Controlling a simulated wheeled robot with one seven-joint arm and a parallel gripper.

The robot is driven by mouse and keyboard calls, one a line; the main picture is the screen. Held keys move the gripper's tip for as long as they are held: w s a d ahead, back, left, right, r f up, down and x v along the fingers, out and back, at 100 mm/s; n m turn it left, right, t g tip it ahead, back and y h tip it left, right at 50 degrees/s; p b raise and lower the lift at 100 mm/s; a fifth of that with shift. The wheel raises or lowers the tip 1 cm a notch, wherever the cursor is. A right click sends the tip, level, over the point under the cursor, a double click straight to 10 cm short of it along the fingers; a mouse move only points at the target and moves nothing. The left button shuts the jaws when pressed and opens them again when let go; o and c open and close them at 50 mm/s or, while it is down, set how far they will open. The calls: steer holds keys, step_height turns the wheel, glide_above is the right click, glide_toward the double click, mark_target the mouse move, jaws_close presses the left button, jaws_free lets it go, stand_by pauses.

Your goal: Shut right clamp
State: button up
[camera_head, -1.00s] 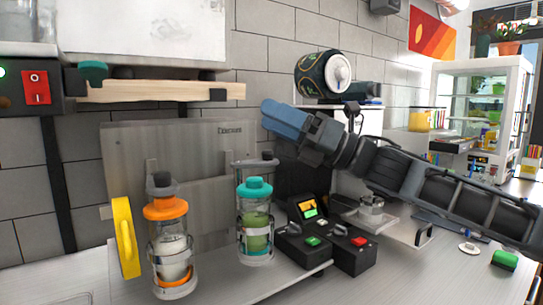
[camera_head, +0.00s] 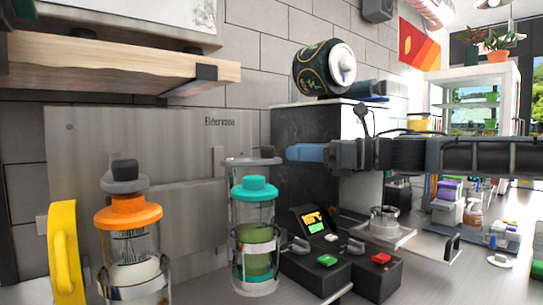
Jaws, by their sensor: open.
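The grey backplate (camera_head: 180,125) of the sealer carries two cup stations. At the right station, a clear cup (camera_head: 254,240) with green contents and a teal top (camera_head: 254,190) stands inside a metal holder. The grey arm of the right clamp (camera_head: 250,161), with a dark knob, lies above the teal top, with a gap between them. My gripper (camera_head: 292,152) has blue fingers pointing left, just right of this knob; it is open and holds nothing. Seen side-on, the fingers overlap, and whether they touch the knob cannot be told.
The left station holds an orange-topped cup (camera_head: 128,215) beside a yellow handle (camera_head: 64,250). A black control box (camera_head: 320,260) with a lit screen and green and red buttons stands below my gripper. A wooden shelf (camera_head: 120,62) overhangs the left; a dark can (camera_head: 320,68) lies above my gripper.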

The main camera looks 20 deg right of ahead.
steer(key=shift+p+x, duration=0.55)
steer(key=shift+x, duration=2.55)
jaws_close()
